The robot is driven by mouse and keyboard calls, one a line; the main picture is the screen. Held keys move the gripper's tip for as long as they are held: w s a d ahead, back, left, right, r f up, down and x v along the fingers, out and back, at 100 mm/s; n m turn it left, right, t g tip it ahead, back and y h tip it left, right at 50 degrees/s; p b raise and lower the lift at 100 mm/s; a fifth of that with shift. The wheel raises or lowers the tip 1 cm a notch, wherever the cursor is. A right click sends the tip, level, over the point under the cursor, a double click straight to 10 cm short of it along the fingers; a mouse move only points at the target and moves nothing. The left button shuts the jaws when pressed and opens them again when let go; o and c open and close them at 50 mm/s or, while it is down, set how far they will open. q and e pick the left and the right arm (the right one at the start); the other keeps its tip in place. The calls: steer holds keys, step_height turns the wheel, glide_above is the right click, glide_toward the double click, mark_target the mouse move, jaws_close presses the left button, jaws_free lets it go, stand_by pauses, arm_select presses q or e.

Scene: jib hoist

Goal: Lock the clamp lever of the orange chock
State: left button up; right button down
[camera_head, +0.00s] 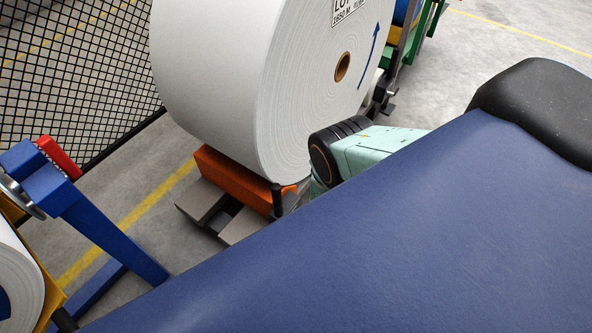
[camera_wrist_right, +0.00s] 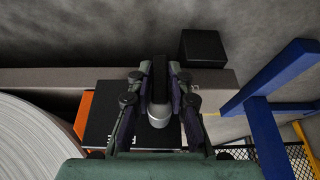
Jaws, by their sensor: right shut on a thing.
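The orange chock (camera_head: 238,181) lies on the floor against the underside of a big white roll (camera_head: 225,75), on grey bars. Its orange edge also shows in the right wrist view (camera_wrist_right: 84,112), beside a black plate. My right gripper (camera_wrist_right: 157,80) is shut on the dark clamp lever (camera_wrist_right: 160,70), which sits between its two fingers. In the head view, my mint-green right wrist is beside the roll's face and hides most of the gripper. A short black upright piece (camera_head: 277,199) stands at the chock's near end. My left gripper is not in view.
A blue stand (camera_head: 105,235) with a red block (camera_head: 58,155) is at the left, near another white roll (camera_head: 15,280). A black mesh fence (camera_head: 75,65) runs behind. A grey beam (camera_wrist_right: 40,80) and a black block (camera_wrist_right: 203,47) lie beyond the gripper.

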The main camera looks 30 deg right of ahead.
steer(key=shift+w+a, duration=0.1)
steer(key=shift+w, duration=0.05)
steer(key=c, duration=1.3)
jaws_free()
steer(key=shift+r, duration=0.1)
steer(key=shift+v, duration=5.95)
